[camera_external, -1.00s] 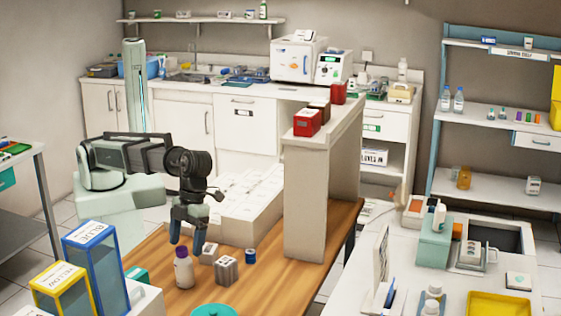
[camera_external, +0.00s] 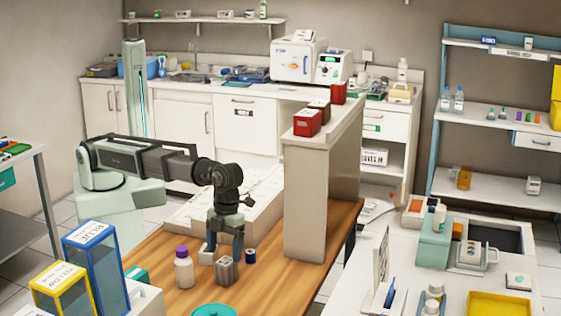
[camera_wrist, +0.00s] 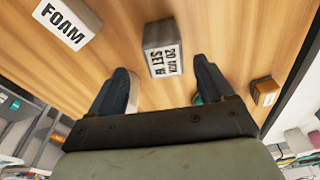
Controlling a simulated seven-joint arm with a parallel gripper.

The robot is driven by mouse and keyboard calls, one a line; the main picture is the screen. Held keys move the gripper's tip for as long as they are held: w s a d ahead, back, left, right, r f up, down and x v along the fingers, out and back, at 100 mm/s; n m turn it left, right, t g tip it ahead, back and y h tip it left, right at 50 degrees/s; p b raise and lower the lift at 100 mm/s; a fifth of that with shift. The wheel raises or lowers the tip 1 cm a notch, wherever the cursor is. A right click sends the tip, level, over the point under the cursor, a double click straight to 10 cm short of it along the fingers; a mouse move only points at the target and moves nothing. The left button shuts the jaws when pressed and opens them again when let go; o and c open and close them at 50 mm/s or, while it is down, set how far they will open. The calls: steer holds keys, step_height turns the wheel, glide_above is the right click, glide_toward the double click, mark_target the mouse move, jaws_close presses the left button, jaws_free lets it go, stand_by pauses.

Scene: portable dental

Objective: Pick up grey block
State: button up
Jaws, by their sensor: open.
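The grey block (camera_external: 227,269) stands on the wooden table (camera_external: 283,276), just in front of my gripper in the outside view. My gripper (camera_external: 224,254) points down, open and empty, with its fingers low over the table. In the wrist view, a grey block with a printed label (camera_wrist: 160,34) lies ahead of my gripper (camera_wrist: 160,68), roughly centred between the spread fingers and not between their pads. A paler block (camera_external: 206,254) is partly hidden behind the left finger in the outside view.
A purple-capped bottle (camera_external: 183,269) stands left of the grey block, and a small blue cylinder (camera_external: 250,255) to its right. A block labelled FOAM (camera_wrist: 68,24) shows in the wrist view. A tall pale partition (camera_external: 305,205) bounds the table's right side.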

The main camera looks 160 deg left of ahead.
mark_target(225, 261)
steer(key=shift+w+d+f, duration=0.1)
steer(key=shift+w+f, duration=0.05)
steer(key=shift+f, duration=0.85)
steer(key=shift+w+d+f, duration=0.1)
steer(key=shift+w+f, duration=0.1)
steer(key=shift+f, duration=0.85)
steer(key=shift+w+f, duration=0.15)
steer(key=shift+f, duration=0.85)
steer(key=c, duration=1.1)
steer(key=shift+r, duration=0.15)
